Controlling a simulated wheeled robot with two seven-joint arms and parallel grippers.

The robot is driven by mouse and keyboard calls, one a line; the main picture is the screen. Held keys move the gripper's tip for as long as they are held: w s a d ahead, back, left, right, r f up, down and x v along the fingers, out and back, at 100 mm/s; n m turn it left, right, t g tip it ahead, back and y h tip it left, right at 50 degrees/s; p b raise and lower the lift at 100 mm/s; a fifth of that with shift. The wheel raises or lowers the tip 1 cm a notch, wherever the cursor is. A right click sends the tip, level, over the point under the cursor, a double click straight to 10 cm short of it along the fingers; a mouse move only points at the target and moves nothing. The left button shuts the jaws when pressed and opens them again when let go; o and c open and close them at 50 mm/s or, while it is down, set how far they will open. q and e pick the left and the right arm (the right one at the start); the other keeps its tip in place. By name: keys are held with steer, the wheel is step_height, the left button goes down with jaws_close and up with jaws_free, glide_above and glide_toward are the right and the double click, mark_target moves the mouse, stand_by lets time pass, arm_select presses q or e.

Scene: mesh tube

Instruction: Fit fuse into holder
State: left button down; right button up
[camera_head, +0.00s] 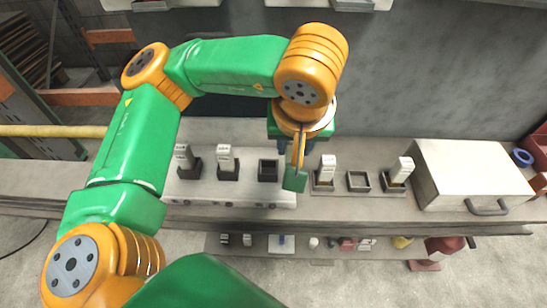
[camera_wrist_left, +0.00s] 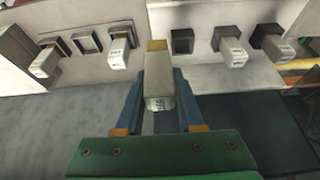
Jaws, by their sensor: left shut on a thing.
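My left gripper (camera_wrist_left: 159,88) has its blue fingers shut on a pale grey block-shaped fuse (camera_wrist_left: 159,78) with a brassy far end and dark print near its front. The fuse appears in front of the panels, between two holders; whether it touches anything I cannot tell. In the head view the left gripper (camera_head: 298,152) hides the fuse. An empty dark square holder (camera_head: 268,171) lies just left of the gripper; it also shows in the wrist view (camera_wrist_left: 182,41), right of the held fuse. Another empty holder (camera_head: 359,181) is a shallow frame on the right panel. My right gripper is out of view.
Two seated fuses (camera_head: 184,160) (camera_head: 226,160) stand left of the dark empty holder. Two more (camera_head: 326,169) (camera_head: 401,170) flank the empty frame. A pale metal box with a handle (camera_head: 468,175) is at the right. A lower shelf (camera_head: 350,255) holds small parts.

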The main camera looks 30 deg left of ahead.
arm_select(q)
steer(key=b, duration=0.2)
glide_above(269, 160)
steer(key=s+d, duration=0.1)
steer(key=s, duration=0.1)
step_height(269, 160, down, 6)
steer(key=f, duration=0.1)
steer(key=x, duration=0.3)
steer(key=shift+s+f, duration=0.1)
steer(key=shift+f, duration=0.15)
steer(key=shift+d+f, duration=0.1)
steer(key=shift+f, duration=0.15)
steer(key=c, duration=0.5)
jaws_free()
steer(key=shift+b, duration=0.3)
steer(key=shift+d+r+p, duration=0.1)
steer(key=shift+r+p, duration=0.2)
steer(key=shift+r, duration=0.2)
steer(key=p+v, duration=0.3)
steer(key=v, duration=0.8)
steer(key=shift+s+r, duration=0.15)
